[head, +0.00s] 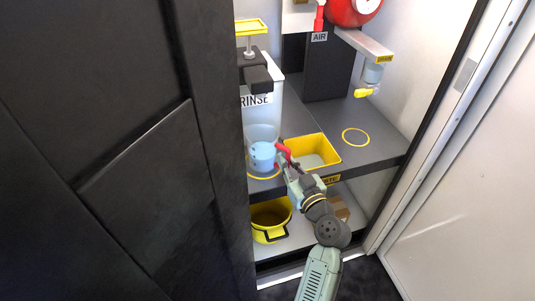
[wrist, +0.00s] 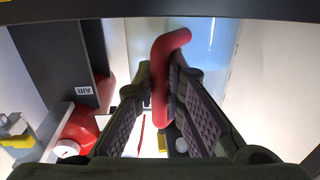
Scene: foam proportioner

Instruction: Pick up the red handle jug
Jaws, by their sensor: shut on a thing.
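The jug (head: 261,152) is a clear vessel with pale blue in it and a red handle (head: 283,151). It shows in the head view at the front left of the grey shelf, above a yellow ring marking. My gripper (head: 286,160) is at its right side, shut on the red handle. In the wrist view the red handle (wrist: 161,75) runs between the two finger pads, and the clear jug wall (wrist: 205,50) is behind it. I cannot tell whether the jug's base touches the shelf.
A yellow tray (head: 325,150) stands just right of the jug, close to my gripper. The white RINSE tank (head: 265,105) is behind it. A yellow bucket (head: 271,216) sits on the lower shelf. The dark door (head: 120,150) bounds the left, and a white door (head: 480,190) the right.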

